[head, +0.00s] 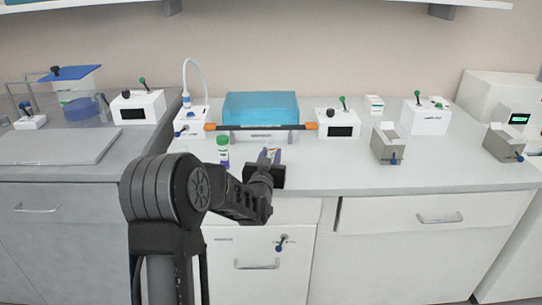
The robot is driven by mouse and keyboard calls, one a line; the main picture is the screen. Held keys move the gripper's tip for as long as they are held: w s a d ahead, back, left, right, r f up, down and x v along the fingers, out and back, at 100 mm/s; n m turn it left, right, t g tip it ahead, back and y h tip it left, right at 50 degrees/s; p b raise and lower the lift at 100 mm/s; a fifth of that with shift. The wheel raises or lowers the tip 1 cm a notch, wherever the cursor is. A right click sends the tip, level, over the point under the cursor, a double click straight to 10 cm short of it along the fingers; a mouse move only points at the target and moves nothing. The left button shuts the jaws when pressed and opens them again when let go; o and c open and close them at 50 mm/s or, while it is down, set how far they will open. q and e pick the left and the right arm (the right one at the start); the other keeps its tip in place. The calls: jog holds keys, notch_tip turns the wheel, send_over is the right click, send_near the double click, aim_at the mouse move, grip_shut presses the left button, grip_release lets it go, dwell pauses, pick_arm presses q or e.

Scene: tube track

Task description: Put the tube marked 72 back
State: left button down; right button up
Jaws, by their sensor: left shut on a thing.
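My left gripper (267,172) is over the front part of the counter, seen from behind, and is shut on a small tube-like thing (272,154) with a pale and purplish side. My arm and gripper hide most of it, and I cannot read any mark on it. A tube with a green cap (223,152) and a purple-and-white label stands upright on the counter, left of the gripper and apart from it. Its number is too small to read. My right gripper is not in view.
Behind the gripper is a translucent blue bin (260,107) with a dark bar (262,127) with orange ends in front. White switch boxes (338,124) and grey holders (387,143) stand to the right. The counter's right front (345,178) is clear.

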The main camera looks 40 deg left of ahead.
pick_arm(q)
jog(key=shift+f, duration=0.2)
jog(key=c, duration=1.1)
grip_release()
jog(key=shift+r, duration=0.1)
jog(key=shift+r, duration=0.1)
jog(key=shift+r+p, duration=0.2)
jog(key=shift+p, duration=0.1)
jog(key=v, duration=1.2)
jog(key=shift+f, duration=0.15)
